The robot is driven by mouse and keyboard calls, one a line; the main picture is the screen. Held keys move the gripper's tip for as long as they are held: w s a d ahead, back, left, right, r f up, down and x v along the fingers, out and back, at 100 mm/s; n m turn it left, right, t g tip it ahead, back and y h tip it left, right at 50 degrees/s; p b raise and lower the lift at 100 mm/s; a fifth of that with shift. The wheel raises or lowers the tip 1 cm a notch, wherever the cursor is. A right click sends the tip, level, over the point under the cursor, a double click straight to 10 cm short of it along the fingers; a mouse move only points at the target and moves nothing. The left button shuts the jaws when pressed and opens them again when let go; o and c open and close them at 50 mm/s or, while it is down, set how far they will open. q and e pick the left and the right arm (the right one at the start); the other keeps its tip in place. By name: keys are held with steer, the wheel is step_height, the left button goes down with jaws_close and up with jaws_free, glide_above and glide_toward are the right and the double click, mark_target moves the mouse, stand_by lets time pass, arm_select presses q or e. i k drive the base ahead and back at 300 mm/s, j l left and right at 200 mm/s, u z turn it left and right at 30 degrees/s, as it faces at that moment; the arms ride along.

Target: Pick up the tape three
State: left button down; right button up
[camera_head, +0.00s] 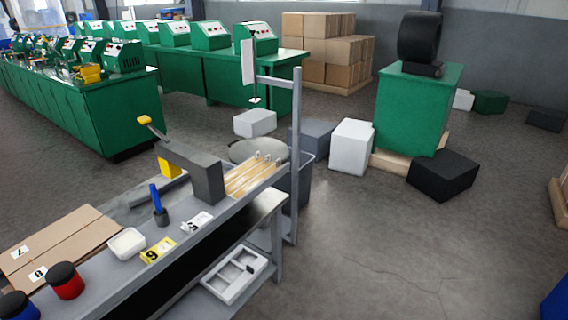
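I cannot pick out a tape marked three in the head view. A grey workbench (100,285) runs from the lower left to the middle. Number cards on it read 7 (20,252), 8 (39,274), what looks like 6 (157,251), and 5 (197,223). A red jar (65,282) and a blue jar (17,306), both with black lids, stand at its near left. Neither of my grippers is in view.
On the bench are a white tub (127,244), a blue-handled tool (155,198) in a dark cup and a grey lever device (207,180). Green cabinet (420,108), white box (351,146) and black box (443,175) stand beyond. Floor at right (400,250) is clear.

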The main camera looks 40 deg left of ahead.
mark_target(257, 179)
steer(key=i+u, duration=0.1)
steer(key=i, duration=0.7)
steer(key=i+l+u, duration=0.1)
steer(key=i, duration=0.75)
steer(key=i+j+z, duration=0.15)
steer(key=i+z, duration=0.2)
steer(key=i, duration=0.15)
steer(key=i+j+z, duration=0.3)
steer(key=i, duration=0.15)
steer(key=z, duration=5.95)
